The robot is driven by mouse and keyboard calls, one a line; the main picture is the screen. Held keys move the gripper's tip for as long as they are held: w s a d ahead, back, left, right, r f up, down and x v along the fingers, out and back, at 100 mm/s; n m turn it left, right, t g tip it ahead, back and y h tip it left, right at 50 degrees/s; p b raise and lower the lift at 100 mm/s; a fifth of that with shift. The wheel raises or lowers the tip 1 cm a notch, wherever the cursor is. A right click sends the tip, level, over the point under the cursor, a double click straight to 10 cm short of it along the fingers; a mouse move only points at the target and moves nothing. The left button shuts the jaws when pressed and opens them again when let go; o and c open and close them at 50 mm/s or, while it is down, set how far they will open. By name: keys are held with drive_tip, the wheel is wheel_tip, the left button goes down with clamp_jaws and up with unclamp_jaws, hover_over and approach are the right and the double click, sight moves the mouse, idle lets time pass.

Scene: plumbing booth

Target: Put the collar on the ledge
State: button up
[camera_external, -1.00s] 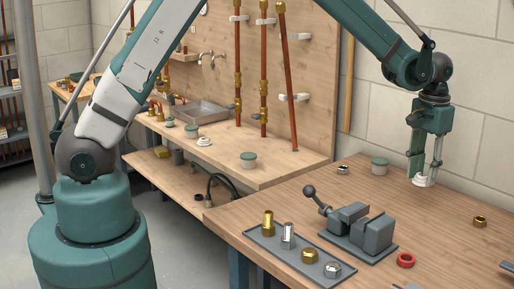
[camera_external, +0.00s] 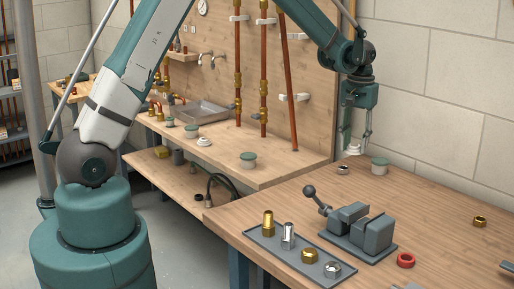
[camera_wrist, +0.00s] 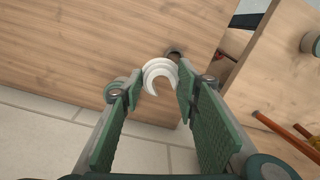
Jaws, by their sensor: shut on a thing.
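The collar (camera_wrist: 152,67) is a white stepped ring with a gap on one side. It sits between the fingertips of my gripper (camera_wrist: 158,88) in the wrist view. In the external view my gripper (camera_external: 354,143) points down at the far left part of the near bench, with the collar low at its tips (camera_external: 352,150). The collar looks clear of the bench top.
The near bench also holds a vise (camera_external: 368,235), a fitting tray (camera_external: 262,241) and a red ring (camera_external: 405,260). Copper pipes (camera_external: 290,95) stand before the panel, left of my gripper.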

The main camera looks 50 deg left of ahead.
drive_tip(key=s+a+f+n+b, duration=0.1)
drive_tip(key=s+a+n, duration=0.15)
drive_tip(key=a, duration=0.95)
drive_tip(key=s+a+n, duration=0.2)
drive_tip(key=a+n, duration=0.1)
drive_tip(key=a, duration=1)
drive_tip(key=n+b, duration=0.1)
drive_tip(key=n, duration=0.4)
hover_over(237, 156)
drive_tip(key=shift+s+d+f+m, duration=0.15)
drive_tip(key=shift+f+m, duration=0.1)
drive_tip(key=shift+f, duration=0.45)
drive_tip(key=shift+f+b, duration=0.55)
drive_tip(key=shift+f, duration=2.6)
drive_tip(key=shift+f, duration=0.1)
drive_tip(key=shift+f, duration=1.8)
drive_tip(key=shift+f+b, duration=0.1)
drive_tip(key=shift+b, duration=0.25)
drive_tip(key=o, duration=0.9)
drive_tip(key=shift+o, duration=0.2)
